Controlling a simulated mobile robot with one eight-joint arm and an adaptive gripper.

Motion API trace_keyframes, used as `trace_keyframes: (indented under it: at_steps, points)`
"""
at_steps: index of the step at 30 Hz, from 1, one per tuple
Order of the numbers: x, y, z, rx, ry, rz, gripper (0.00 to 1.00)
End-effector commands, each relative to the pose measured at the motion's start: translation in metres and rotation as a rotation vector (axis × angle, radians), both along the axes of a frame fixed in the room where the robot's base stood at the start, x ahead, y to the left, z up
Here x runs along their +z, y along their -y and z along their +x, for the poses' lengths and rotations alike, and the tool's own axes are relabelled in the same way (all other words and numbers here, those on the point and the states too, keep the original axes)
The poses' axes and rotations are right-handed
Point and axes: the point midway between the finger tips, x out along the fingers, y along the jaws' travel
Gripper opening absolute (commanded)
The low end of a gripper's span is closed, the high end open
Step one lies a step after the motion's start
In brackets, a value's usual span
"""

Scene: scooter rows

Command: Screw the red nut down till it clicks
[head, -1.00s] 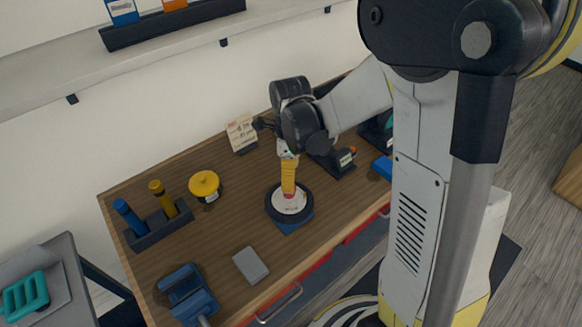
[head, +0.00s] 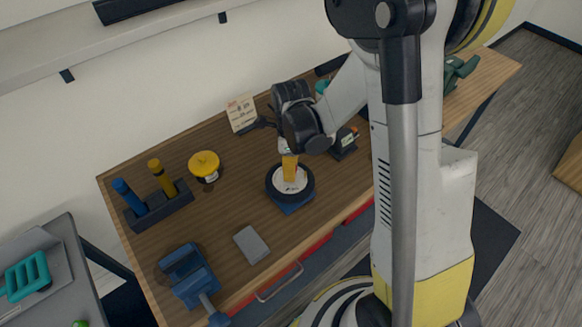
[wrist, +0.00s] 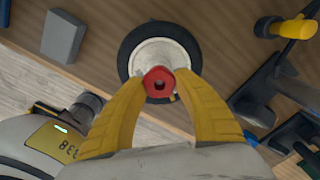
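The red nut (wrist: 158,82) shows in the wrist view, with a dark hole in its middle. It sits over the white hub (wrist: 152,52) of a small wheel with a black tyre (wrist: 127,52). In the head view the wheel (head: 270,188) lies flat on a blue base (head: 291,207) on the bench. My gripper (wrist: 159,80) has its yellow fingers down on either side of the nut, open with narrow gaps. In the head view my gripper (head: 290,178) points down at the hub and hides the nut.
The wooden bench (head: 225,225) also holds a yellow round container (head: 204,164), a holder (head: 160,208) with blue and yellow-handled tools, a blue vise (head: 187,277), a grey block (head: 251,244) and a card (head: 241,112). Bare wood lies left of the wheel.

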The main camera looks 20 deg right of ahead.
Motion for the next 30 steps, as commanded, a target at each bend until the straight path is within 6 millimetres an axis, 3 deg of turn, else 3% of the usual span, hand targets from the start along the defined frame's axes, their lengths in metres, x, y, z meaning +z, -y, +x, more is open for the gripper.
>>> trace_keyframes:
  at_steps: [7,18,26,27,29,30]
  points:
    - [-0.001,0.0001,-0.0004,-0.058,-0.001,-0.001,0.06]
    - [-0.0011,0.0004,0.0,-0.562,0.0,-0.001,0.06]
    - [0.0002,0.0007,0.0004,-0.603,0.001,-0.002,0.06]
    - [0.0002,0.0007,0.0005,-0.603,0.001,-0.002,0.38]
    - [0.0002,0.0007,0.0005,-0.603,0.001,-0.002,0.56]
    - [0.0002,0.0007,0.0004,-0.602,0.001,-0.002,0.58]
